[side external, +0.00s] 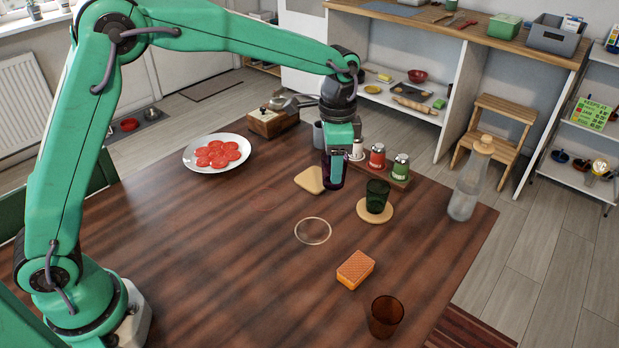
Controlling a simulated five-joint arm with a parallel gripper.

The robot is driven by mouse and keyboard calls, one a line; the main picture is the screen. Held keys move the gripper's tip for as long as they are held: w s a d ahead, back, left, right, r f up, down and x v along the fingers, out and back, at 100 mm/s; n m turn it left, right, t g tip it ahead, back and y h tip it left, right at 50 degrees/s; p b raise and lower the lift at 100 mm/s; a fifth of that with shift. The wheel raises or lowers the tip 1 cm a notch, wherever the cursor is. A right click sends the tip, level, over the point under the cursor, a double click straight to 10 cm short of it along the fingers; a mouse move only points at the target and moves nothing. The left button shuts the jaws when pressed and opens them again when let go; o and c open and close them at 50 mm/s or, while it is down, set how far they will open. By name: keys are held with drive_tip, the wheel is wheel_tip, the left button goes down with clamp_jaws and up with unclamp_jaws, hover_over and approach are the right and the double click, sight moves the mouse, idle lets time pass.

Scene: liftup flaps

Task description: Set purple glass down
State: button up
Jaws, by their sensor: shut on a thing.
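The purple glass (325,172) is dark and hangs upright in my gripper (335,170), partly hidden behind the jaws. My gripper is shut on it and points down above the wooden table (230,250). A triangular tan piece (309,180) lies on the table just left of the glass. A pale ring (313,231) lies flat and empty on the table, nearer the camera. I cannot tell the exact gap between the glass's base and the table.
A green glass (377,196) stands on a round coaster (375,212) to the right. An orange sponge (355,270) and a brown glass (385,316) are nearer the front. A clear bottle (470,180), a condiment tray (398,182) and a tomato plate (190,161) also stand around. The table's left middle is clear.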

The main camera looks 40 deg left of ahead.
drive_tip(key=w+a, duration=0.3)
approach(315, 178)
drive_tip(key=shift+f, duration=1.8)
drive_tip(key=shift+f, duration=0.15)
drive_tip(key=o, duration=1)
drive_tip(key=shift+r, duration=6.2)
